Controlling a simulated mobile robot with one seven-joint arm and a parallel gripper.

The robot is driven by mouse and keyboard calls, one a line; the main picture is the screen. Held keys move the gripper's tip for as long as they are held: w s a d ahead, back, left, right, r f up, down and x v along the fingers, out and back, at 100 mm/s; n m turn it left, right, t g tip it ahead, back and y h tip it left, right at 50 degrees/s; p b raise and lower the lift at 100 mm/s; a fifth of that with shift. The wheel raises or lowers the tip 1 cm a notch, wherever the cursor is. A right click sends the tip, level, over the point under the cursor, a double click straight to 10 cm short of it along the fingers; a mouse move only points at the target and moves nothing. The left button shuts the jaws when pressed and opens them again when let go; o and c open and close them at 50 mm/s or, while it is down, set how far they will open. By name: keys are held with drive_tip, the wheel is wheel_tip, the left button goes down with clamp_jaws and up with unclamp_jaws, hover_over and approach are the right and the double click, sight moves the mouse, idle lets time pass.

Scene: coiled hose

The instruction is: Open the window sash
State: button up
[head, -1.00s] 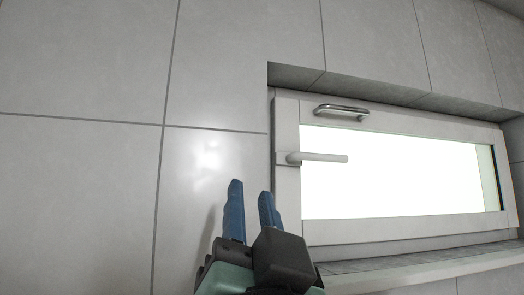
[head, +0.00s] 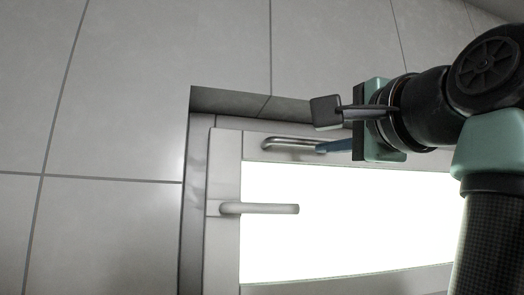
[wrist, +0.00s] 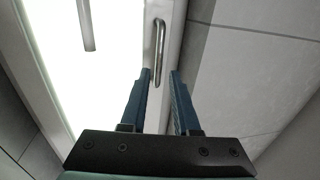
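The white-framed window sash (head: 223,255) sits in a tiled recess, with a bright pane. A chrome pull handle (head: 285,142) is on its top rail, and a pale lever handle (head: 262,208) on its left side points right. My gripper is at the right end of the pull handle in the head view, where one blue finger shows. In the wrist view my gripper (wrist: 160,72) is open, with the near end of the pull handle (wrist: 159,45) between its two blue fingers. Whether the fingers touch it, I cannot tell. The lever handle (wrist: 87,25) also shows there.
Grey tiled wall (head: 115,110) surrounds the window, and the recess edge (head: 225,99) overhangs the sash's top. My arm hides the window's right part in the head view. The wall to the left is clear.

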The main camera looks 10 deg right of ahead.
sight(302, 143)
drive_tip(key=w+p, duration=0.2)
drive_tip(key=w, duration=0.1)
drive_tip(key=w+r+p, duration=0.1)
drive_tip(key=w, duration=0.2)
drive_tip(key=w+r+p, duration=0.1)
drive_tip(key=w+p, duration=0.1)
drive_tip(key=w, duration=0.1)
drive_tip(key=shift+w+p, duration=0.1)
drive_tip(key=shift+p, duration=0.25)
drive_tip(key=shift+w, duration=0.5)
drive_tip(key=shift+w+f, duration=0.1)
drive_tip(key=shift+w, duration=0.05)
drive_tip(key=shift+c, duration=0.2)
clamp_jaws()
